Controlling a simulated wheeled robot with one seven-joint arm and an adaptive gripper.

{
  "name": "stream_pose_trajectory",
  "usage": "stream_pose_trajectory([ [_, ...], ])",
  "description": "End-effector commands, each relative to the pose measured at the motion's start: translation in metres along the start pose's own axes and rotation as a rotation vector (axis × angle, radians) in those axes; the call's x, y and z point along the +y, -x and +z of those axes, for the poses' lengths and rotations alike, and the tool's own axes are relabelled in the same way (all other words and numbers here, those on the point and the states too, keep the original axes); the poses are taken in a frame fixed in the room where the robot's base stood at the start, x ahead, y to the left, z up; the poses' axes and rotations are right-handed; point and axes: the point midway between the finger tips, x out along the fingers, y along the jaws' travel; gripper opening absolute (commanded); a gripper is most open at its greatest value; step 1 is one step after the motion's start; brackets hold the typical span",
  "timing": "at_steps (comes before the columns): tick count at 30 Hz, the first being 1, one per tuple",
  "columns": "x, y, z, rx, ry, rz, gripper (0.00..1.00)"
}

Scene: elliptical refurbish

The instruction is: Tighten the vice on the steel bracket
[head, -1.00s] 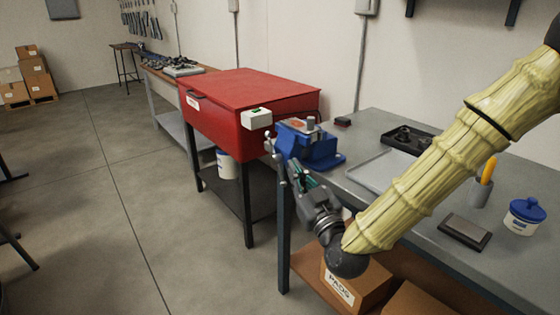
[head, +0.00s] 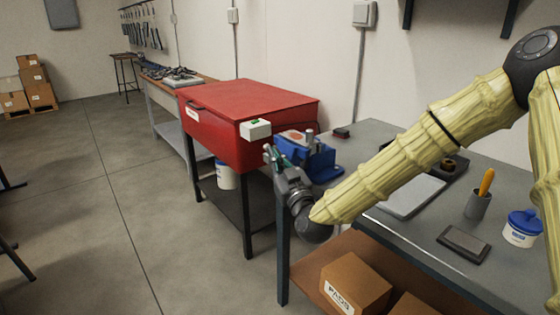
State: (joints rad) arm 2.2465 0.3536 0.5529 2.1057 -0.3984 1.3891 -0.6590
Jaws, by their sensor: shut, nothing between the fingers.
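The blue vice (head: 322,160) sits on the near left corner of the grey workbench (head: 372,136). A small upright grey metal piece (head: 309,136) shows at its top; I cannot tell whether this is the steel bracket or part of the vice. My gripper (head: 269,154) is shut and empty. It is at the left front side of the vice, with its fingers pointing up and left. My gripper covers the vice's front end, so the handle cannot be made out clearly. I cannot tell whether the fingers touch the vice.
On the bench are a grey tray (head: 412,196), a cup (head: 477,204), a dark block (head: 464,243) and a blue-lidded jar (head: 522,228). Cartons (head: 354,284) lie below.

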Motion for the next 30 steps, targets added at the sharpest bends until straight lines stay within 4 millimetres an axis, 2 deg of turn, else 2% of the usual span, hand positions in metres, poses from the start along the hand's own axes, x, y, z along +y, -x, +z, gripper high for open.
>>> stream_pose_trajectory([
  [17, 0.0008, -0.0051, 0.0042, -0.003, 0.001, -0.002, 0.00],
  [30, -0.0019, -0.0099, 0.0035, -0.069, 0.016, -0.017, 0.00],
])
